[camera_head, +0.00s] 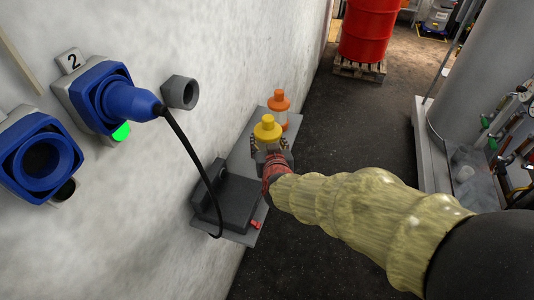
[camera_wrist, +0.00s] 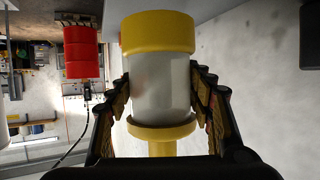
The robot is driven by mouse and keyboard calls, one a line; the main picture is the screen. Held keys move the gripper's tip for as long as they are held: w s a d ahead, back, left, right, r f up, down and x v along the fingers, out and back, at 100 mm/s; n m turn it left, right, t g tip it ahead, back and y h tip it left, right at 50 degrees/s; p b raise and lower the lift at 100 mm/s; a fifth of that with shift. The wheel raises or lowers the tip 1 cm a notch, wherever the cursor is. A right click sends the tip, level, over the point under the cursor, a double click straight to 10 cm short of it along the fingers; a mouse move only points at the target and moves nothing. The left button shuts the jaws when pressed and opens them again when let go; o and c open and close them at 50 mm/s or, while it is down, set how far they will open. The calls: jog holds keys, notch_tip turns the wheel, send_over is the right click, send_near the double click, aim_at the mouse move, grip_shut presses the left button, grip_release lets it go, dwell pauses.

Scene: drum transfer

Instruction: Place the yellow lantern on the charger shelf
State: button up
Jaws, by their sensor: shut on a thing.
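The yellow lantern (camera_head: 267,128) has a yellow cap and a pale, clear body. It appears upright over the grey wall shelf (camera_head: 240,152). My gripper (camera_head: 269,146) is shut on it. In the wrist view the lantern (camera_wrist: 158,34) appears inverted, with my gripper's fingers (camera_wrist: 160,92) on both sides of its clear body. A grey surface lies close beyond its yellow base; I cannot tell whether they touch. The dark charger unit (camera_head: 232,200) sits on the near part of the shelf.
An orange lantern (camera_head: 279,103) stands at the shelf's far end, close behind the yellow one. A black cable hangs from the blue plug (camera_head: 130,101) on the wall to the charger area. A red drum (camera_head: 368,30) stands on a pallet (camera_head: 359,68). A grey tank (camera_head: 478,90) is at right.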

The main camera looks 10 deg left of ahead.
jog(key=shift+w+a+f+b, duration=0.15)
jog(key=shift+w+f+b, duration=0.05)
jog(key=shift+w+f, duration=0.25)
jog(key=shift+w+a+f+b, duration=0.15)
jog(key=shift+w+f, duration=0.2)
jog(key=shift+f, duration=0.15)
jog(key=shift+f+b, duration=0.55)
jog(key=shift+f, duration=0.95)
jog(key=shift+f, duration=0.15)
jog(key=o, duration=1.5)
jog(key=shift+f, duration=0.1)
